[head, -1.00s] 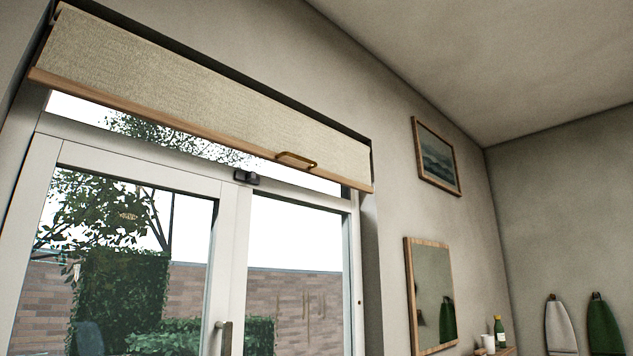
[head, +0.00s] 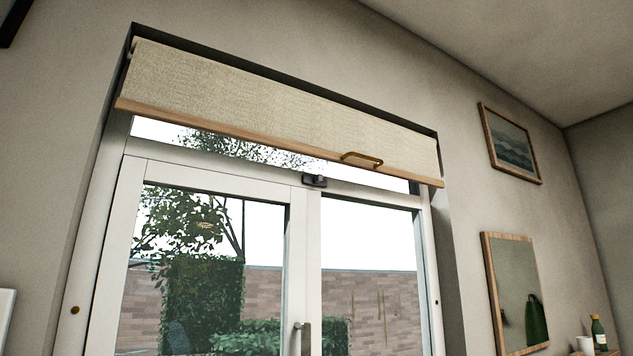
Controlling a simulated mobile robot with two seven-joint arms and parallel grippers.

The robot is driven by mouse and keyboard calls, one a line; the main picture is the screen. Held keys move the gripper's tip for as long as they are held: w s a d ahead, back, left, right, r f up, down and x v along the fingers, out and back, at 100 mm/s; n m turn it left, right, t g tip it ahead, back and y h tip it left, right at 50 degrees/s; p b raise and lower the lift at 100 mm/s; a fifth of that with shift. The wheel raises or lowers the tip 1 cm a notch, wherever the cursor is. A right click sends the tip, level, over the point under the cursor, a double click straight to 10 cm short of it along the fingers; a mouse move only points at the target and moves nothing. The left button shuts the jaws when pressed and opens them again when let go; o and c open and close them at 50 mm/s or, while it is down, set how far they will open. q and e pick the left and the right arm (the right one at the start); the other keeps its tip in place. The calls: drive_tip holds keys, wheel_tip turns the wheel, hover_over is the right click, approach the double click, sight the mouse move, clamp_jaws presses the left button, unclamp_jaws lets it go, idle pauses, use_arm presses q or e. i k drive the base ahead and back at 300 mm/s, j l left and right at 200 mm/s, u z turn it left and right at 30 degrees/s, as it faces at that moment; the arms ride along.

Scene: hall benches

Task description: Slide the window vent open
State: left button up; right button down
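A white-framed window (head: 305,240) with two tall panes fills the middle of the head view. A small black fitting (head: 314,181) sits at the top of the frame, between the panes; I cannot tell if it is the vent. A lever handle (head: 303,338) shows at the bottom, on the middle upright. A beige blind (head: 270,100) covers most of the upper strip, with a wooden bottom bar (head: 230,132) and a brass pull (head: 362,159). Neither gripper is in view.
A framed picture (head: 510,143) and a mirror (head: 517,290) hang on the wall to the right. A green bottle (head: 599,333) and a white cup (head: 584,344) stand at the lower right. A brick wall and bushes show through the glass.

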sight(318, 180)
drive_tip(key=i+l+u, duration=0.25)
drive_tip(key=u, duration=0.2)
drive_tip(key=i+l+u, duration=0.15)
drive_tip(key=l+u, duration=0.25)
drive_tip(key=l, duration=0.1)
